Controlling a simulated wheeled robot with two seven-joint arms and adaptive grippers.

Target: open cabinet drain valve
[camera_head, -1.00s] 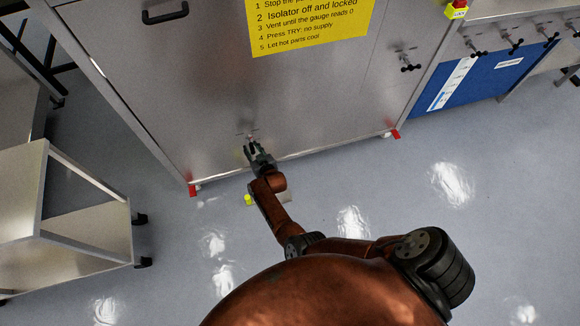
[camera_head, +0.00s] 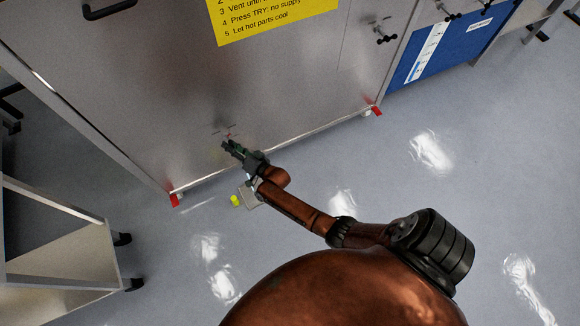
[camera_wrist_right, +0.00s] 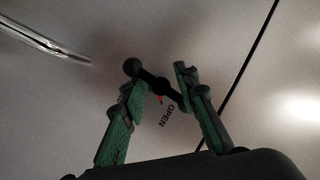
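The drain valve handle (camera_wrist_right: 161,86) is a small black cross bar with a round knob end, low on the cabinet (camera_head: 290,80) front. It lies slanted in the right wrist view, beside a red mark and the printed word OPEN (camera_wrist_right: 168,116). My right gripper (camera_wrist_right: 159,82) has its green-padded fingers spread, one on each side of the handle's middle. The bar's ends reach the fingers; whether they touch, I cannot tell. In the head view my right gripper (camera_head: 230,147) is at the cabinet's lower front and hides most of the handle. My left gripper is out of view.
A yellow sign (camera_head: 275,15) is on the cabinet front. Another black valve handle (camera_head: 384,35) sits at upper right. A metal cart (camera_head: 60,250) stands at left. A small yellow-green thing (camera_head: 235,200) is near the floor below my gripper. Red-marked feet (camera_head: 174,200) are under the cabinet.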

